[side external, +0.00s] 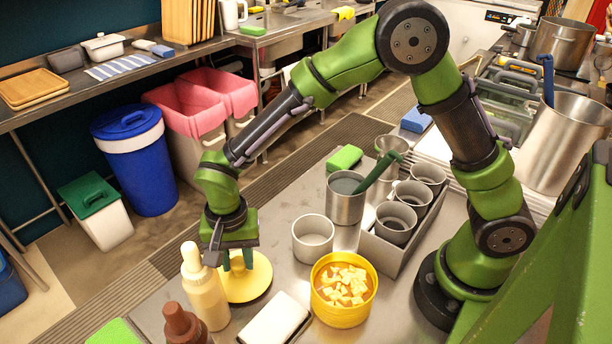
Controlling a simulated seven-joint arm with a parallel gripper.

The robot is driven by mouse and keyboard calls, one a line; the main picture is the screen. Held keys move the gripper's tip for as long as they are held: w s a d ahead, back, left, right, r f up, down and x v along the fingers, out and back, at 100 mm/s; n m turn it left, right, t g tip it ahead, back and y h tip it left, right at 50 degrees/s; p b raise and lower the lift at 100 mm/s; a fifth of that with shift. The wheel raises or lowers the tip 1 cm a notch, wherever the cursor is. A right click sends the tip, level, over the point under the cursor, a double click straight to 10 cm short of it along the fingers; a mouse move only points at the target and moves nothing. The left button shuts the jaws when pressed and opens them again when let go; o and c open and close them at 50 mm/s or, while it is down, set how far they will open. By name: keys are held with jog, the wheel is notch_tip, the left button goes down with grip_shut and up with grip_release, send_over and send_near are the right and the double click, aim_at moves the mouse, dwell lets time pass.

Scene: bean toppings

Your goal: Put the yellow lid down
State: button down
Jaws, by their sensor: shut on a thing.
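The yellow lid (257,284) is a round disc at the left part of the steel table. My gripper (238,262) points down over it and is shut on its middle, probably at a knob that the fingers hide. The lid looks low, close to the table top; I cannot tell whether it touches. A yellow pot (343,313) stands open to the right of the lid, with pale cubes on a brown filling inside.
A cream squeeze bottle (205,290) stands just left of the lid, with a brown bottle (184,328) in front. A white block-like item (274,321) lies in front of the lid. A grey bowl (313,240) and a steel pot (345,205) stand behind.

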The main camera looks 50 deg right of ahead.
aim_at(238, 262)
jog(key=shift+f, duration=0.3)
jog(key=c, duration=0.8)
grip_release()
jog(key=shift+d+f, duration=0.1)
notch_tip(238, 262, up, 13)
jog(key=s+d+r+n+t, duration=0.1)
jog(key=s+d+r+t, duration=0.1)
jog(key=d, duration=0.4)
jog(key=s+d+r+n+t+y, duration=0.1)
jog(key=s+d+r+n+t, duration=0.1)
jog(key=s+d, duration=0.4)
jog(key=s+d+r+n+t+y, duration=0.1)
jog(key=s+d+r+n+t, duration=0.1)
jog(key=d, duration=0.4)
jog(key=shift+s+d+r+t, duration=0.15)
jog(key=shift+s+r+t, duration=0.15)
jog(key=shift+s+r, duration=0.4)
jog(key=shift+s+d+r+t, duration=0.15)
jog(key=shift+s+r+t, duration=0.15)
jog(key=shift+s+r, duration=0.3)
